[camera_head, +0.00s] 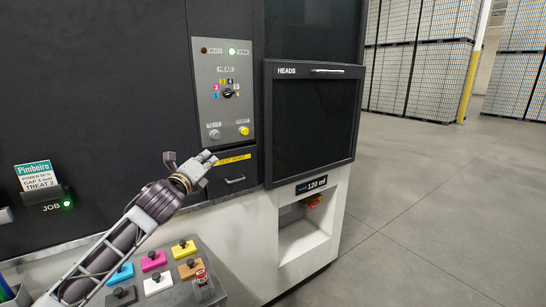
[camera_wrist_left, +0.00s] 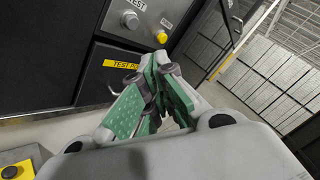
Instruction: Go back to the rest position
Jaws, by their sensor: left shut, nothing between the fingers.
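My left gripper (camera_head: 207,157) is in front of the dark machine front, just below the control panel (camera_head: 224,108) and by the upper edge of the drawer with the yellow label (camera_head: 234,159). In the left wrist view its green-padded fingers (camera_wrist_left: 160,88) are together with nothing between them. The yellow button (camera_head: 244,131) and the grey test button (camera_head: 214,134) sit above the gripper, apart from it; the yellow button also shows in the left wrist view (camera_wrist_left: 162,36). My right gripper is not in view.
Several coloured blocks with black knobs, such as the pink one (camera_head: 153,261), stand on a grey tray (camera_head: 210,291) below my left arm. The HEADS door (camera_head: 312,120) is closed. Open floor (camera_head: 430,220) lies to the right.

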